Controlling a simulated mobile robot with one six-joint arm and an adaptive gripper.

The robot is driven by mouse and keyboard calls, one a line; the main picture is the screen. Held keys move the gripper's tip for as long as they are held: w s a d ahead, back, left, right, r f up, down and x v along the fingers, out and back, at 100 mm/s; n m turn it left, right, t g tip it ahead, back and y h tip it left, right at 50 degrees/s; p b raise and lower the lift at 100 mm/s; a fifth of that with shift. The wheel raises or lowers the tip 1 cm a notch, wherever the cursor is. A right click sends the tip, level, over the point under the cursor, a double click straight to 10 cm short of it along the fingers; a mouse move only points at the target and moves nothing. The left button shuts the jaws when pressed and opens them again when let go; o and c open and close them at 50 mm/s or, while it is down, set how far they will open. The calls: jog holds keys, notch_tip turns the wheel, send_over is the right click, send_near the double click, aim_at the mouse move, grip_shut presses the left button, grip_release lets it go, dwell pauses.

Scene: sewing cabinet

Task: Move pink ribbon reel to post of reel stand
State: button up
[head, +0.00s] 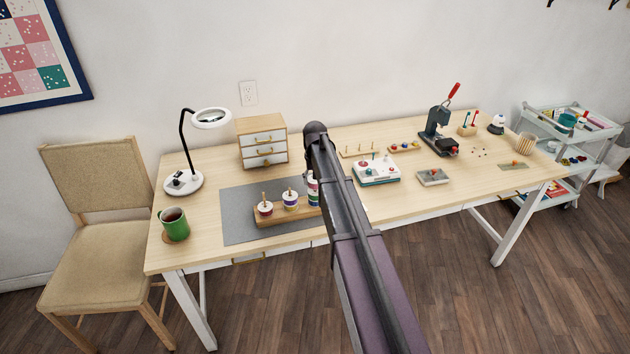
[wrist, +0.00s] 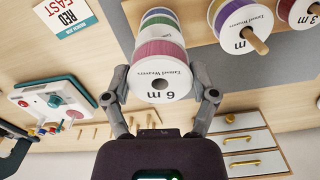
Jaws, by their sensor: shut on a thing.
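In the wrist view, my gripper (wrist: 165,92) is shut on the pink ribbon reel (wrist: 160,50), with one finger on each side. Its white face reads "6 m" and the centre hole shows no post end. Blue and green reels (wrist: 158,20) line up beyond it; I cannot tell whether the pink reel touches them or whether a post is inside it. The wooden reel stand (head: 276,219) lies on the grey mat. Its other posts carry a red reel (head: 265,209) and a blue-purple reel (head: 290,200). My arm hides the gripper and part of the stand in the head view.
A green mug (head: 174,224) is at the front left. A white-and-teal machine (head: 376,170) is right of my arm. The mat's left part is clear.

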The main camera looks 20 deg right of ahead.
jog(key=shift+f+b, duration=0.55)
jog(key=shift+f, duration=0.05)
dwell(0.3)
jog(key=o, duration=0.9)
jog(key=shift+c, duration=0.2)
jog(key=shift+r, duration=0.15)
notch_tip(320, 180, up, 10)
jog(key=p, duration=0.9)
jog(key=shift+f+p, duration=0.25)
jog(key=shift+p, duration=0.15)
jog(key=a+f+b, duration=0.1)
jog(key=a, duration=0.5)
jog(key=a+f+b, duration=0.1)
jog(key=a, duration=0.5)
jog(key=a+f+b, duration=0.2)
jog(key=a, duration=0.4)
jog(key=s+d+n, duration=0.1)
jog(key=s+d, duration=0.3)
jog(key=s, duration=1)
jog(key=s+d+n, duration=0.1)
jog(key=s+d, duration=0.4)
jog(key=s, duration=1)
jog(key=shift+d, duration=0.15)
